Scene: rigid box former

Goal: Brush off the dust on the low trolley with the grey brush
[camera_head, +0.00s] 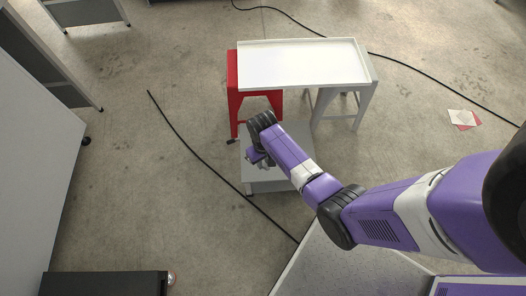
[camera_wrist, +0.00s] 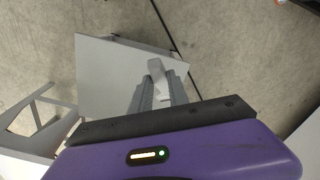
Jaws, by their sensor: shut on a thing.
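The low trolley (camera_head: 297,133) is a light grey flat top on a low frame, partly hidden by my arm in the head view. In the wrist view its pale top (camera_wrist: 103,70) lies below and beyond the fingers. My gripper (camera_head: 260,161) is over the trolley's left part. In the wrist view my gripper (camera_wrist: 158,92) is shut on a pale grey piece, the grey brush (camera_wrist: 156,69), which sticks out past the fingertips. I cannot tell whether the brush touches the trolley top. No dust can be made out on the visible surface.
A taller table with a white tray top (camera_head: 300,64) and red and grey legs stands right behind the trolley. A black cable (camera_head: 190,147) runs over the floor on the left. A red and white sheet (camera_head: 463,119) lies at right. Open floor lies left of the trolley.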

